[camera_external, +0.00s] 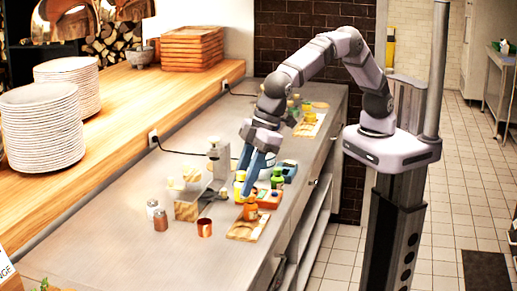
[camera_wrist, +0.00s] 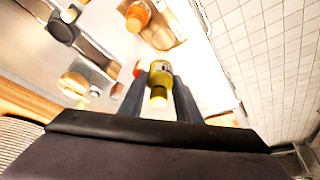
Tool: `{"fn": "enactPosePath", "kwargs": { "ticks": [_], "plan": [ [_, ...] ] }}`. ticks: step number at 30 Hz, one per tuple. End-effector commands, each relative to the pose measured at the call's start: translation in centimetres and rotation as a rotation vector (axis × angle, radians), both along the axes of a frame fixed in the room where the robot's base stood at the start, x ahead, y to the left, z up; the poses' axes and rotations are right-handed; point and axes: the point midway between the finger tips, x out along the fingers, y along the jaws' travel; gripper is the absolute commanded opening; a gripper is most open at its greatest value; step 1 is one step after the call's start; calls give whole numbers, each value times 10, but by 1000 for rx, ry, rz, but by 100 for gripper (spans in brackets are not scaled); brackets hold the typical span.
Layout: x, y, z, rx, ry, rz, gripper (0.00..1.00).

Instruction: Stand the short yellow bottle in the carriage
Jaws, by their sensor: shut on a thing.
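My gripper (camera_external: 245,186) is low over the steel counter, its blue fingers pointing down. In the wrist view its dark fingers (camera_wrist: 160,86) are shut on the short yellow bottle (camera_wrist: 159,72), which sits between the fingertips. In the external view the yellow bottle (camera_external: 239,188) shows at the fingertips, partly hidden. I cannot tell whether its base touches anything. A low red-orange holder (camera_external: 269,199), possibly the carriage, is just right of the fingers. A green bottle (camera_external: 277,178) stands at that holder, and a blue holder (camera_external: 289,170) is behind it.
An orange cup (camera_external: 250,211) stands on a wooden board (camera_external: 245,230) in front of my gripper. The near counter is mostly clear.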

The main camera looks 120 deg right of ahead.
Motion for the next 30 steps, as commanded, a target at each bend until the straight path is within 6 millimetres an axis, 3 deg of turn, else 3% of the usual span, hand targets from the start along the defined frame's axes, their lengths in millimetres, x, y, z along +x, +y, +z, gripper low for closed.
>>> {"fn": "enactPosePath", "kwargs": {
  "ticks": [8,14,19,24,30],
  "plan": [
    [-12,-30,3,1,0,34,17],
    [-41,-82,5,1,0,92,17],
    [-80,-131,4,2,-1,133,17],
    [-117,-171,-20,1,2,120,17],
    [-146,-201,-52,0,2,55,17]
  ]
}}
